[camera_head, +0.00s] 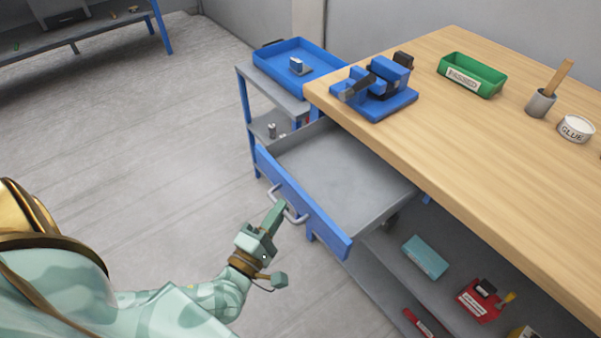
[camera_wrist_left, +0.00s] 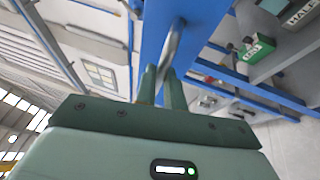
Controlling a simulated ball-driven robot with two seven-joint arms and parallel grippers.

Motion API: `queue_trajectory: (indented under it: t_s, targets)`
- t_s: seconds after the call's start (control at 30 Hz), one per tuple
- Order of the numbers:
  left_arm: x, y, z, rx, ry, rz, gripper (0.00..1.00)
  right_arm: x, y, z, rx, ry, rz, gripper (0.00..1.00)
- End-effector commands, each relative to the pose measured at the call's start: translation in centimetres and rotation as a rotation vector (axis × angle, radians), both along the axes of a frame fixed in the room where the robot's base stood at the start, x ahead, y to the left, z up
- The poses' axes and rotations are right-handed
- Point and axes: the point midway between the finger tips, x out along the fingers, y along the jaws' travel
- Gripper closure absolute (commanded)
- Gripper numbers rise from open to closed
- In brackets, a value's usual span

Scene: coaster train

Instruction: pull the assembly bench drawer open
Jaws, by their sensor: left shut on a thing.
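The assembly bench drawer (camera_head: 330,178) stands pulled out from under the wooden bench top (camera_head: 500,110), and its grey inside looks empty. Its blue front has a metal bar handle (camera_head: 296,217), which also shows in the left wrist view (camera_wrist_left: 174,42). My left gripper (camera_head: 280,211) is shut on the handle, with its fingers around the bar in the left wrist view (camera_wrist_left: 162,85). The part of the bar between the fingers is hidden. My right gripper is not in view.
A blue vise (camera_head: 378,90), a green tray (camera_head: 472,75), a brush pot (camera_head: 540,102) and a glue tub (camera_head: 576,129) stand on the bench. A cart with a blue tray (camera_head: 275,58) stands behind the drawer. The lower shelf holds boxes. The floor at left is clear.

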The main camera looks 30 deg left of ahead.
Motion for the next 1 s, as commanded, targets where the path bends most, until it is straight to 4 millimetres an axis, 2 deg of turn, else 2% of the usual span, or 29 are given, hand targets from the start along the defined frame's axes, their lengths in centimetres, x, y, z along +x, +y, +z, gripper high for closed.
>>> queue_trajectory:
  t_s: [0.1, 0.2, 0.63, 0.67, 0.7, 0.73, 1.0]
  targets:
    - [-1.6, 0.5, 0.1, 0.002, 0.002, -0.002, 1.0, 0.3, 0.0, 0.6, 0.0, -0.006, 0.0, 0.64]
    - [-2.3, 0.8, 0.0, 0.0, 0.002, 0.0, 1.0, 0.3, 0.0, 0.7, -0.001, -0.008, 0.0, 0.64]
    - [-2.7, 0.9, -0.1, 0.0, 0.002, 0.0, 1.0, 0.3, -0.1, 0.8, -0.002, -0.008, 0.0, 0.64]
    - [-2.7, 0.9, -0.1, 0.0, 0.002, 0.0, 0.84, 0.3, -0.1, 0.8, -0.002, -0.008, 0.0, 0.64]
    - [-2.7, 0.9, -0.1, 0.0, 0.002, 0.0, 0.73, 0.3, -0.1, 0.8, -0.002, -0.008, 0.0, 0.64]
    - [-2.7, 0.9, -0.1, 0.0, 0.002, 0.0, 0.67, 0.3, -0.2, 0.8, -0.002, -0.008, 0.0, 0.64]
    - [-2.6, 1.0, -0.1, 0.0, 0.0, 0.0, 0.67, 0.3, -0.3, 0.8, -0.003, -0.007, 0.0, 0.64]
